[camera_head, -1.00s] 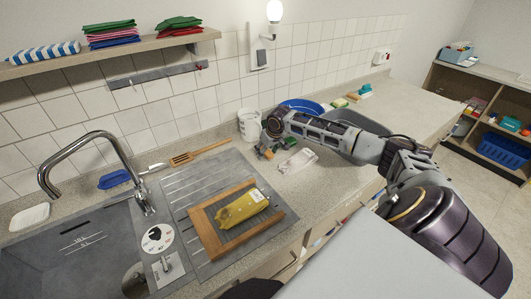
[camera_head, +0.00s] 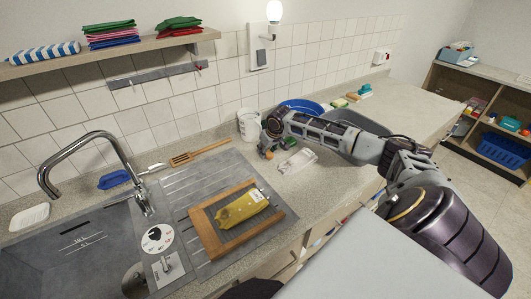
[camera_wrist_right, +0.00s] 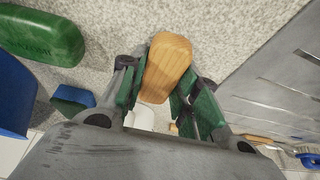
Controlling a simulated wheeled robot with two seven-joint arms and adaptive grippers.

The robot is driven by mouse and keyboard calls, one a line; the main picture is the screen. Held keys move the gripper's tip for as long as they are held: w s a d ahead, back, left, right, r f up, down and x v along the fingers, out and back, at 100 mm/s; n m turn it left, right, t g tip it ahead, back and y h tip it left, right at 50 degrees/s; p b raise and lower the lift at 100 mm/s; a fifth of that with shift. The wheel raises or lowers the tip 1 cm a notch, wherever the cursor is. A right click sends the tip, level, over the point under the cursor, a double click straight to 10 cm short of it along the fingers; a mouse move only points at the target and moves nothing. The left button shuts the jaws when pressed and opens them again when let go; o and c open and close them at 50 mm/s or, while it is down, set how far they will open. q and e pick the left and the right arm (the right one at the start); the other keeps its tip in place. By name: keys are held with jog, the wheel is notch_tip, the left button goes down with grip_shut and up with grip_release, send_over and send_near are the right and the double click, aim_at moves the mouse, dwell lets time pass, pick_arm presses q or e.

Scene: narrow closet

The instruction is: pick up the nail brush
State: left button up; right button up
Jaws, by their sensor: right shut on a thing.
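The nail brush (camera_wrist_right: 167,62) has a light wooden back and sits between the green-padded fingers of my right gripper (camera_wrist_right: 168,88) in the right wrist view. The fingers press on its two sides, so the gripper is shut on it. Its far end sticks out beyond the fingertips over the speckled counter. Its bristles are hidden. In the head view my right gripper (camera_head: 267,152) is low over the counter beside the white tub, and the brush there is too small and covered to make out. My left gripper is not in view.
A white tub (camera_head: 249,124) stands close behind my right gripper; a pale packet (camera_head: 297,161) lies to its right. A draining board with a wooden tray (camera_head: 206,238) and yellow bag (camera_head: 241,208) is at left. A green bar (camera_wrist_right: 42,35) and blue sponge (camera_wrist_right: 72,104) lie nearby.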

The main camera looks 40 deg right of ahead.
jog(key=shift+r, duration=0.1)
notch_tip(320, 180, up, 10)
jog(key=shift+b, duration=0.4)
dwell(0.5)
jog(key=o, duration=0.5)
jog(key=shift+c, duration=0.2)
jog(key=c, duration=0.4)
jog(key=shift+s+f, duration=0.15)
jog(key=shift+f, duration=0.05)
